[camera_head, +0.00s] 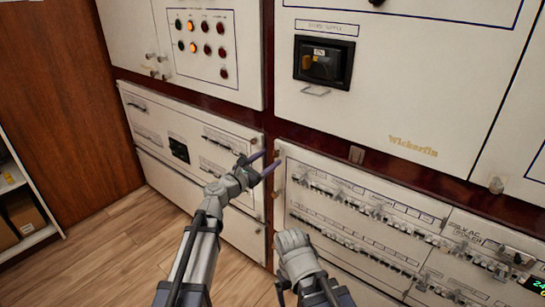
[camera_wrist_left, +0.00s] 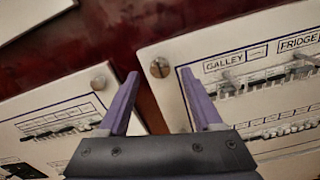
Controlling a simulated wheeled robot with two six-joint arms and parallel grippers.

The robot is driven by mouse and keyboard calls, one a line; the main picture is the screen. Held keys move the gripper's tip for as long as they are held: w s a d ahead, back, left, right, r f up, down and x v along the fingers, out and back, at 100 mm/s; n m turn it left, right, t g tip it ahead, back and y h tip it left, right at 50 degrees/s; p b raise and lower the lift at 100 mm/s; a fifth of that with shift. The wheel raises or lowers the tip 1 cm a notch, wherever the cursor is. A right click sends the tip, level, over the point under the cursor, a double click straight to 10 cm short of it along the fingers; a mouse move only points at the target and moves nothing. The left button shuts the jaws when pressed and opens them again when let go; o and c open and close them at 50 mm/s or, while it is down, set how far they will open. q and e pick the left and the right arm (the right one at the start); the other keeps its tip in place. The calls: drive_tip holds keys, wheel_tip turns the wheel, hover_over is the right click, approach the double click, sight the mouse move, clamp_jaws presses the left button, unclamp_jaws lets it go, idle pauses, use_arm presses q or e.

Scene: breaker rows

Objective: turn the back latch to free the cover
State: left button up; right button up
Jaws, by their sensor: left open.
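My left gripper (camera_head: 273,157) is open and empty, its two purple fingers pointing at the upper left corner of the lower breaker panel (camera_head: 345,168). In the left wrist view a round, slotted metal latch (camera_wrist_left: 160,67) sits at that panel's corner, beside the GALLEY label. It appears between the spread fingertips of my left gripper (camera_wrist_left: 158,76), with no visible contact. The gap in depth is hard to judge. A second round latch (camera_wrist_left: 98,82) is on the left panel's corner, left of the fingers. My right gripper's fingers do not show.
Rows of breaker switches (camera_head: 375,210) cover the lower panel. A dark red frame strip (camera_head: 240,116) runs between the panels. An upper panel with indicator lamps (camera_head: 207,48) and a black shore-power unit (camera_head: 323,62) are above. Wooden floor (camera_head: 120,255) lies open at lower left.

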use_arm(q)
drive_tip(key=x, duration=0.3)
drive_tip(key=shift+s, duration=0.1)
drive_tip(key=shift+c, duration=0.3)
clamp_jaws()
